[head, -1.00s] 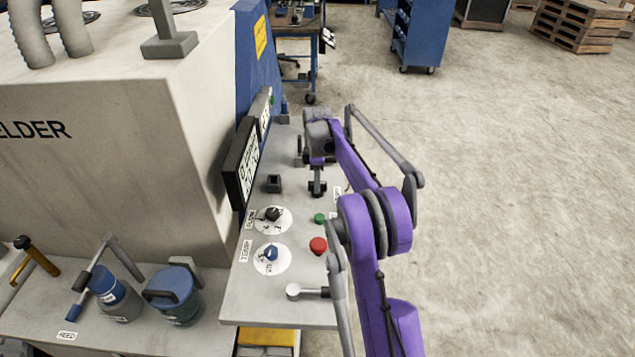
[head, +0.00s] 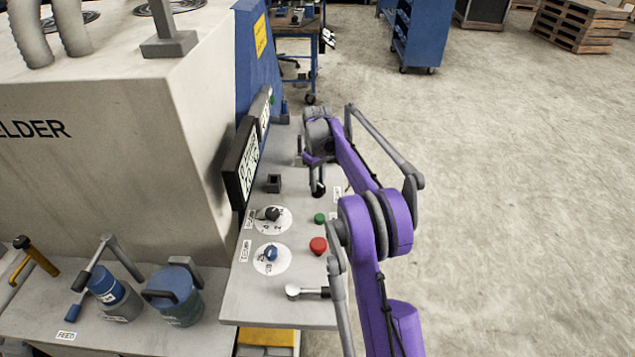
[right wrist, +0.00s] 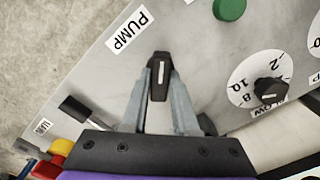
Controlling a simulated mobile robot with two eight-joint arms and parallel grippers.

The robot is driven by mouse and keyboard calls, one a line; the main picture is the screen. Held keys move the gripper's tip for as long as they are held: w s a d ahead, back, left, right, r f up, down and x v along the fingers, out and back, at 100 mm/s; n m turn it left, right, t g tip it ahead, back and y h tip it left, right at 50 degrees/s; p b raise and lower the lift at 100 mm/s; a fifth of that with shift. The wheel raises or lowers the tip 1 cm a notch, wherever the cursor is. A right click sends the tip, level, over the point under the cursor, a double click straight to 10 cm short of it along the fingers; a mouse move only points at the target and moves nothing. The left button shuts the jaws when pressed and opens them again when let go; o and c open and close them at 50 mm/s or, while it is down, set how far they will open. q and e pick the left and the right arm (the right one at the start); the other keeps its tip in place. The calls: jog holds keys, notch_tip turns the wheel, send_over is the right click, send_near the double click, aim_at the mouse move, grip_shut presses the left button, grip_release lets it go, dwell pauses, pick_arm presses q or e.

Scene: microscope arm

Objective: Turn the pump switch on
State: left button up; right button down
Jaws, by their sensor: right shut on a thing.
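The pump switch (right wrist: 159,78) is a black knob with a white line, on the grey panel beside the white PUMP label (right wrist: 130,32) in the right wrist view. My right gripper (right wrist: 158,88) has its two grey fingers closed on either side of the knob. In the head view my right gripper (head: 317,188) reaches down to the panel (head: 235,300) from the purple arm, and the knob is mostly hidden there. My left gripper is not in view.
A green button (head: 319,218), a red button (head: 318,245), a black dial (head: 272,214) and a blue dial (head: 271,253) sit near the gripper. A lever (head: 293,291) lies at the panel's near end. A display (head: 242,165) stands along the left side.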

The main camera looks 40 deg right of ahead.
aim_at(318, 183)
jog(key=m, duration=0.4)
jog(key=shift+m, duration=0.3)
jog(key=m, duration=0.4)
jog(key=shift+m, duration=0.3)
jog(key=c, duration=0.7)
grip_release()
notch_tip(318, 183, up, 11)
jog(key=shift+f+p, duration=0.1)
jog(key=shift+p, duration=0.3)
